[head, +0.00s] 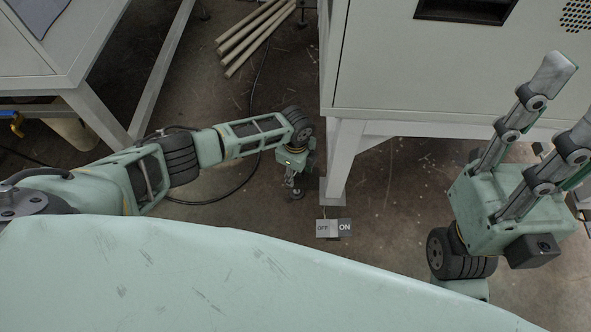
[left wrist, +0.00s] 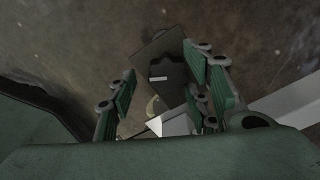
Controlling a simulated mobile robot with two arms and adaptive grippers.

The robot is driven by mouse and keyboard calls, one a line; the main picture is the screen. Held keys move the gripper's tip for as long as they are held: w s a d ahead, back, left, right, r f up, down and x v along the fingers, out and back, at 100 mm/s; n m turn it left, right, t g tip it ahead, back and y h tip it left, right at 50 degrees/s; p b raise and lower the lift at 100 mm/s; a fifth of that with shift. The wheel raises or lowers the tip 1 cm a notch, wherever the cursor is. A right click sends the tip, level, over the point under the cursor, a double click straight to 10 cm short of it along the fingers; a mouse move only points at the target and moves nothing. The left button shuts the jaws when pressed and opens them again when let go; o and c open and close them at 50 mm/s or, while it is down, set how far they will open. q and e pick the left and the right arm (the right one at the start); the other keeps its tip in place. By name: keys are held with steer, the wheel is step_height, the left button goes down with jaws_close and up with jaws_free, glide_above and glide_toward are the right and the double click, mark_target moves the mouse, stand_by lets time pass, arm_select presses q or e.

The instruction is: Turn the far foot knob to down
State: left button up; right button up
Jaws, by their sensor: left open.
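The foot knob (left wrist: 165,84) is dark with a short white mark, on a dark plate (left wrist: 153,46) on the floor in the left wrist view. A curved pale mark is beside it. My left gripper (left wrist: 160,72) is open, with its fingers on both sides of the knob; I cannot tell if they touch it. In the head view my left gripper (head: 292,184) points down to the floor, left of the cabinet leg, and hides the knob. A floor sign (head: 333,228) reads OFF on the left and ON on the right. My right gripper (head: 572,98) is open and empty at the right.
A large white cabinet (head: 450,75) stands on a white leg (head: 347,160) close to my left gripper. Several pale rods (head: 255,35) lie on the floor behind. A black cable (head: 222,198) runs under my left arm. A white table (head: 85,50) stands at the left.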

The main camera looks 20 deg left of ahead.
arm_select(q)
step_height(320, 180, up, 12)
stand_by(0.6)
stand_by(0.5)
